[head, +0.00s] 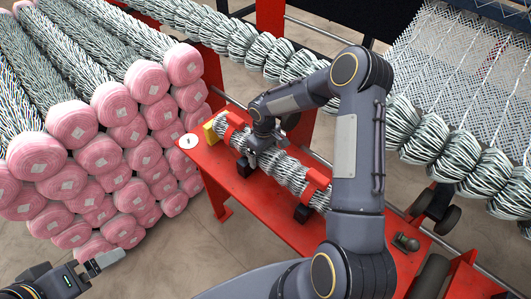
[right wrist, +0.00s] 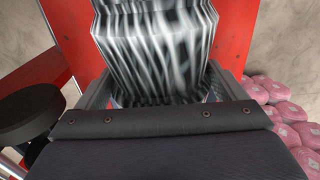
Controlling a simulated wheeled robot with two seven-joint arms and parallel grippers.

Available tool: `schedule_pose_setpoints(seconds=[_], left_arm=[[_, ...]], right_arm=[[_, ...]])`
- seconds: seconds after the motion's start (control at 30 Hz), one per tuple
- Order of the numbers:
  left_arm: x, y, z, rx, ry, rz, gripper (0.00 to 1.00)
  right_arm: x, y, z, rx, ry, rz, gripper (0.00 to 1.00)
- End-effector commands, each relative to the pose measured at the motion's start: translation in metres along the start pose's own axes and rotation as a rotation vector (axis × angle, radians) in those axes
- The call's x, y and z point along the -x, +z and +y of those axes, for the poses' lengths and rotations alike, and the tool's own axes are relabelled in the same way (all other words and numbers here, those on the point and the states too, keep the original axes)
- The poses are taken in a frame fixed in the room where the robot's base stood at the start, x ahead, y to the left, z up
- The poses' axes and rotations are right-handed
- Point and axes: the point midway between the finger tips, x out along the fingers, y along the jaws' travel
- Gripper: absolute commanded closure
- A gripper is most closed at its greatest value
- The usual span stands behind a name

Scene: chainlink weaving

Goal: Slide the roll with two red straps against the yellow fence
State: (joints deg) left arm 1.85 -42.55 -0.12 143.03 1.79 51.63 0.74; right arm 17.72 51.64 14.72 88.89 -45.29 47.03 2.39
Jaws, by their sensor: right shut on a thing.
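The roll (head: 291,174), a grey-and-white bundle of chainlink with two red straps, lies along the red table (head: 246,188). One strap (head: 235,124) is near its left end, the other (head: 317,182) towards its right end. The yellow fence (head: 209,133) stands at the table's left end, very close to the roll's left end; I cannot tell whether they touch. My right gripper (head: 258,150) is shut on the roll between the straps. In the right wrist view the roll (right wrist: 155,45) is between its fingers. My left gripper (head: 103,262) is at the lower left, away from the roll; its jaw opening is unclear.
Pink-ended rolls (head: 127,138) are stacked left of the table. A white disc (head: 188,141) lies at the table's left end. A hanging row of chainlink (head: 245,42) runs behind the table. Bare floor is at the lower left.

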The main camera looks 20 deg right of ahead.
Motion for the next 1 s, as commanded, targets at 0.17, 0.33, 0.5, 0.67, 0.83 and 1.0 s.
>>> schedule_pose_setpoints(seconds=[0.17, 0.33, 0.5, 0.67, 0.83, 1.0], left_arm=[[-0.0006, 0.0003, -0.0003, 0.0, 0.0, 0.0, 0.0], [-0.001, 0.0005, -0.0005, 0.0, 0.0, 0.0, 0.0], [-0.0009, 0.0005, -0.0004, 0.0, 0.0, 0.0, 0.0], [-0.0016, 0.0008, -0.0007, 0.0, 0.0, 0.0, 0.0], [-0.0034, 0.0017, -0.0015, 0.0, 0.0, 0.0, 0.0], [-0.0052, 0.0026, -0.0024, 0.0, 0.0, 0.0, 0.0]], right_arm=[[0.0035, -0.007, 0.0029, 0.001, 0.008, 0.01, 0.8], [0.0037, -0.0097, 0.0027, 0.001, 0.007, 0.01, 0.8], [0.0038, -0.0096, 0.0028, 0.001, 0.007, 0.01, 0.8], [0.0036, -0.0095, 0.0028, 0.001, 0.007, 0.011, 0.8], [0.0033, -0.0092, 0.0028, 0.001, 0.007, 0.011, 0.8], [0.0034, -0.0087, 0.0029, 0.001, 0.007, 0.012, 0.8]])
